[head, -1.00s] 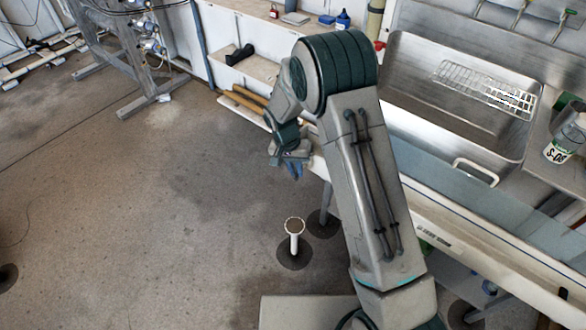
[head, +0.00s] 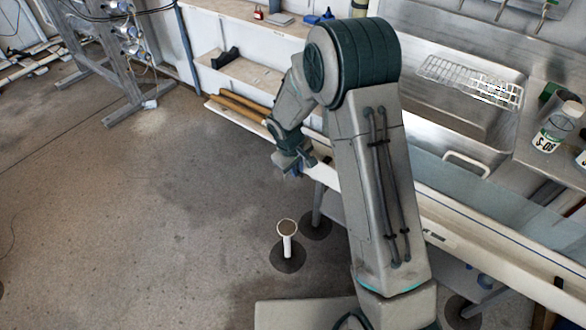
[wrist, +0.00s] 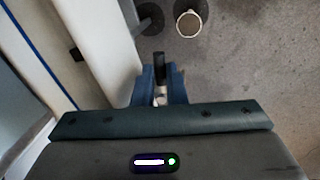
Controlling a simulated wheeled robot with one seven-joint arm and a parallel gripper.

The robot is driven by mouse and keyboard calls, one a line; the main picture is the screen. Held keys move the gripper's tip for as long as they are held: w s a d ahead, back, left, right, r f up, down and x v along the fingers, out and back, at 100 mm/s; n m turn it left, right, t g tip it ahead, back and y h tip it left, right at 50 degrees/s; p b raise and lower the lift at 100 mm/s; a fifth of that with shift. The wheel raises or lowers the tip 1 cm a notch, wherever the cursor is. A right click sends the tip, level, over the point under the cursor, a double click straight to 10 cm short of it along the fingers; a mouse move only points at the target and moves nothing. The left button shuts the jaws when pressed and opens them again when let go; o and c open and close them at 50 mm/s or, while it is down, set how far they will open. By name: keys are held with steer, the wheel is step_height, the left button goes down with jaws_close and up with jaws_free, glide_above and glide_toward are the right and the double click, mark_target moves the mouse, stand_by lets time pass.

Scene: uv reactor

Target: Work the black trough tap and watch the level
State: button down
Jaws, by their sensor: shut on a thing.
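The black trough tap (wrist: 159,67) shows in the wrist view at the tips of my gripper (wrist: 161,84). The two blue fingers are shut on it, and a pale metal part shows between them. The white trough (wrist: 100,35) runs along the left of the wrist view. It also shows as a long white trough in the head view (head: 465,222). In the head view my gripper (head: 294,166) is beside the trough's near side; the tap is hidden there. The water level cannot be made out.
A white standpipe (head: 287,240) rises from a dark floor drain, below my gripper in the head view. A steel sink (head: 455,135) with a wire rack (head: 465,78) stands behind the trough. A labelled bottle (head: 552,132) stands at right. The floor at left is open.

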steer(key=shift+w+d+r+n+t, duration=0.1)
steer(key=shift+w+d+n+t, duration=0.1)
steer(key=shift+n, duration=0.35)
steer(key=shift+w+d+r+n+t, duration=0.1)
steer(key=shift+w+n, duration=0.05)
steer(key=shift+n, duration=0.4)
steer(key=c, duration=1.5)
jaws_free()
steer(key=shift+f, duration=0.1)
